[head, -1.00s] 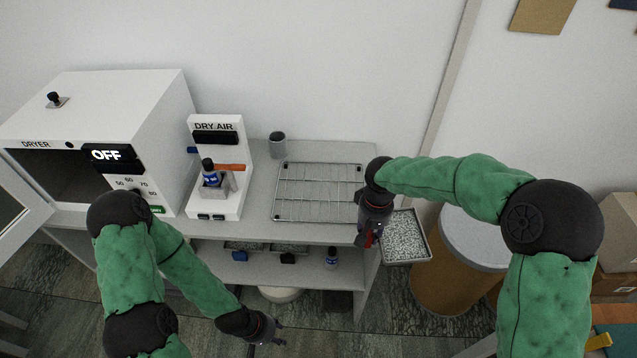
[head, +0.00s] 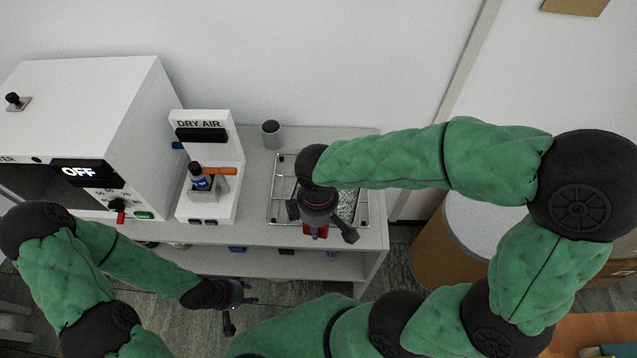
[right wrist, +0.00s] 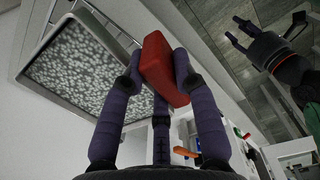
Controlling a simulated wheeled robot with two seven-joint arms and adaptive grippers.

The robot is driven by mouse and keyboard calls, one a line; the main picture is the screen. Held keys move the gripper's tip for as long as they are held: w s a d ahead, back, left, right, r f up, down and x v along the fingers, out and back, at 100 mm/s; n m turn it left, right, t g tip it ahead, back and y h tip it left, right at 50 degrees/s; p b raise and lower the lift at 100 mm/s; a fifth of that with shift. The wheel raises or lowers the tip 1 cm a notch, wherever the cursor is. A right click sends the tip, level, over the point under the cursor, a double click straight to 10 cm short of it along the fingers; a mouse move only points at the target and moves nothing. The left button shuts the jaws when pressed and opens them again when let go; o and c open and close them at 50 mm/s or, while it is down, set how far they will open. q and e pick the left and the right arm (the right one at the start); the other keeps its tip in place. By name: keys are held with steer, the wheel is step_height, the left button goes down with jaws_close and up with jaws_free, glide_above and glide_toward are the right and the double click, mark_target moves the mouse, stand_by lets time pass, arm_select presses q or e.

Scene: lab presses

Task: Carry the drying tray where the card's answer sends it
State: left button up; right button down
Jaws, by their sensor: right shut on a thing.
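The drying tray (head: 349,204) is a shallow metal tray of pale grey granules. My right gripper (head: 318,222) is shut on its red handle, which shows between the fingers in the right wrist view (right wrist: 160,68). The granules and metal rim show there too (right wrist: 82,72). In the head view the tray is over the wire rack (head: 282,190), partly hidden by my gripper; I cannot tell whether it touches the rack. My left gripper (head: 241,303) is open and empty in front of the bench. I cannot make out a readable card.
The white dryer (head: 90,95) at the left reads OFF. A grey cup (head: 271,135) is behind the rack. A lower shelf (head: 290,262) runs underneath. A brown drum (head: 432,250) stands right.

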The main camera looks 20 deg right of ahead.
mark_target(324, 238)
steer(key=s+n, duration=0.2)
steer(key=s, duration=0.1)
steer(key=shift+s+r, duration=0.15)
steer(key=shift+r, duration=0.2)
steer(key=shift+s+f, duration=0.1)
steer(key=shift+s, duration=0.05)
steer(key=w+d+f, duration=0.1)
steer(key=w, duration=0.1)
steer(key=w+f+b, duration=0.1)
steer(key=w, duration=0.2)
steer(key=w+d+f, duration=0.1)
steer(key=w, duration=0.1)
steer(key=shift+w+d+f, duration=0.15)
steer(key=shift+d+f, duration=0.2)
steer(key=shift+f, duration=0.05)
steer(key=w+f, duration=0.1)
steer(key=w+d+f+b, duration=0.1)
steer(key=w+f, duration=0.1)
steer(key=w+f+b, duration=0.1)
steer(key=w+f, duration=0.1)
steer(key=shift+d+f, duration=0.1)
steer(key=shift+d, duration=0.25)
steer(key=shift+w+f, duration=0.1)
steer(key=shift+f, duration=0.1)
steer(key=shift+w+d+f+b, duration=0.1)
steer(key=shift+f+b, duration=0.25)
steer(key=shift+f, duration=0.55)
steer(key=shift+w+d+f+b, duration=0.1)
steer(key=shift+f+b, duration=0.25)
steer(key=shift+f, duration=0.5)
